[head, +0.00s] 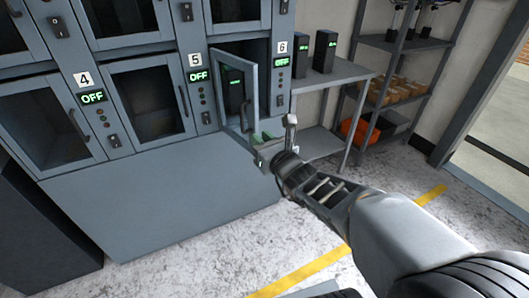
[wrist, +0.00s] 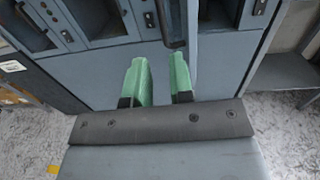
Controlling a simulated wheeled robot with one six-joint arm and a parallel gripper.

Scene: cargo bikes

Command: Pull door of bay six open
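The door of bay six (head: 254,105), a grey frame with a glass pane, stands partly open. Its right edge is swung out toward me, and the left side meets the cabinet. Its handle (head: 243,117) is a vertical bar near the free edge. In the wrist view the dark handle (wrist: 172,22) shows just beyond the fingertips. My gripper (head: 263,138) is below and beside the door's lower free corner. Its two green fingers (wrist: 160,75) are apart with nothing seen between them. I cannot tell whether a fingertip touches the handle or door.
A black battery box (head: 233,90) with a green display is behind the bay six glass. The sign 6 (head: 282,47) and OFF displays mark the panels. A grey side table (head: 335,75) with two black boxes stands right of the cabinet. The floor (head: 215,245) in front is clear.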

